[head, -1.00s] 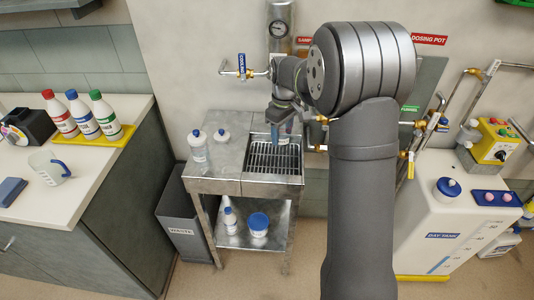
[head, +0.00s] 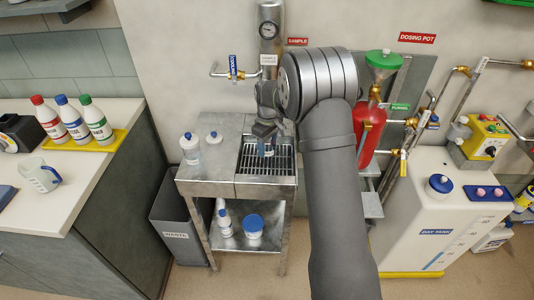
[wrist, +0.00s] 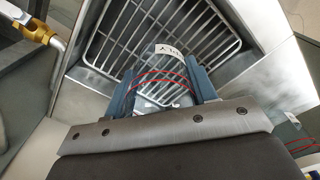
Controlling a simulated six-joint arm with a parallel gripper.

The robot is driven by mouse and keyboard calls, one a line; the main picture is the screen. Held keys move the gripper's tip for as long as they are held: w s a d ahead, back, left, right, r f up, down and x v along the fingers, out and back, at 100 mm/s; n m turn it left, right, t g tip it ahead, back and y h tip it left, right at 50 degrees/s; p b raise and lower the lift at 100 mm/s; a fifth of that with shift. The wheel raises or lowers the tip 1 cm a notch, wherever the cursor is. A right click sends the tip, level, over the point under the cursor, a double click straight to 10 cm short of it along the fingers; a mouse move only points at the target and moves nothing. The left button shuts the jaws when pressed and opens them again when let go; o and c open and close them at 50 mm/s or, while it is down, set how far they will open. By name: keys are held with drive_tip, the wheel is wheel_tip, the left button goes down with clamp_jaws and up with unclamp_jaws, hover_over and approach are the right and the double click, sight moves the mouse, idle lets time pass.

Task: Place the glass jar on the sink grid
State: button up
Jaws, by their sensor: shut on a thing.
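The glass jar (wrist: 163,77) is clear, with a white label and thin red lines. My gripper (wrist: 163,92) is shut on it, one dark blue finger on each side. In the head view the jar (head: 268,150) is small and partly hidden under my gripper (head: 265,137). It appears over the middle of the sink grid (head: 265,167), a dark barred rack set in the steel stand. The grid (wrist: 118,30) also shows behind and through the jar in the wrist view. I cannot tell whether the jar touches the bars.
A brass tap (wrist: 38,33) is at the upper left of the wrist view. A red vessel (head: 371,130) stands right of my arm.

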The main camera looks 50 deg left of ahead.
sight(267, 154)
drive_tip(key=shift+s+a+f, duration=0.1)
drive_tip(key=shift+a+f, duration=0.05)
drive_tip(key=shift+f, duration=1.95)
drive_tip(key=shift+f, duration=0.15)
drive_tip(key=o, duration=1.1)
wheel_tip(267, 154, up, 12)
drive_tip(key=shift+r, duration=0.2)
